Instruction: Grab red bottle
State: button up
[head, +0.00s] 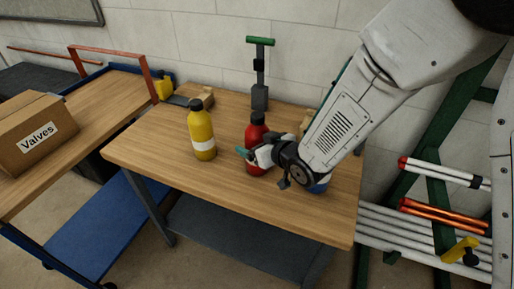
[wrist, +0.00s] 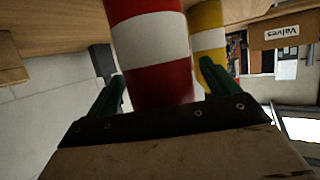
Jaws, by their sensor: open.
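The red bottle (head: 256,133) stands upright on the wooden table (head: 150,150), with a black cap and a white band. My gripper (head: 247,153) is at its lower front, and part of the bottle is hidden behind it. In the wrist view the red bottle (wrist: 150,50) rises between the two green fingers of my gripper (wrist: 163,92), one on each side. The fingers are open; I cannot tell whether either touches the bottle.
A yellow bottle (head: 202,132) stands left of the red one and also shows in the wrist view (wrist: 208,35). A green-handled tool (head: 260,75) stands behind. A box labelled Valves (head: 35,133) is at left. The table's front left is clear.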

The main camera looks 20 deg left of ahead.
jog(key=c, duration=1.4)
